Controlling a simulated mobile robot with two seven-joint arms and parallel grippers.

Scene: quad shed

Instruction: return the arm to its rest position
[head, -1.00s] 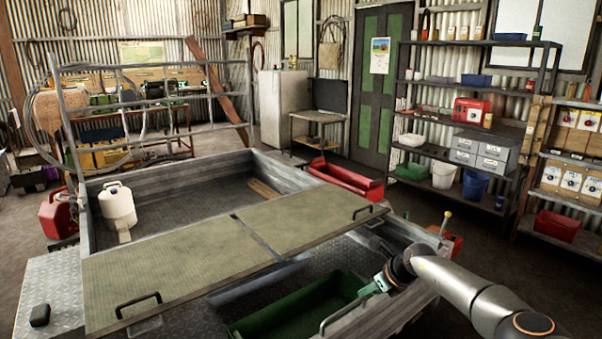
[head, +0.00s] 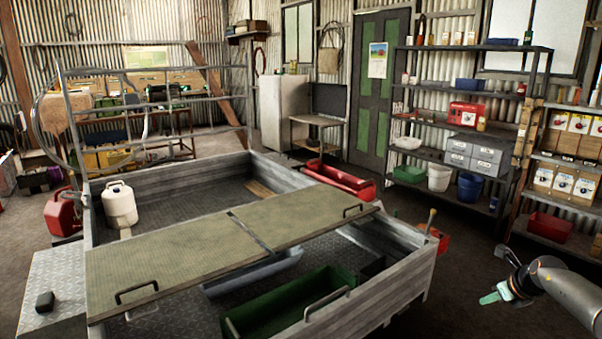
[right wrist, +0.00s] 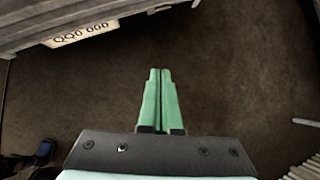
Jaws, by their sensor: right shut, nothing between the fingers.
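My right arm (head: 566,290) comes in from the lower right in the head view. Its gripper (head: 489,298) has green fingers and hangs over the bare floor, to the right of the trailer tray and apart from it. In the right wrist view the two green fingers (right wrist: 160,72) lie together, shut, with nothing between them. Dark floor shows beyond the fingertips. My left gripper is not in view.
A number plate (right wrist: 82,34) shows at upper left in the wrist view. Shelving (head: 525,170) stands at the right.

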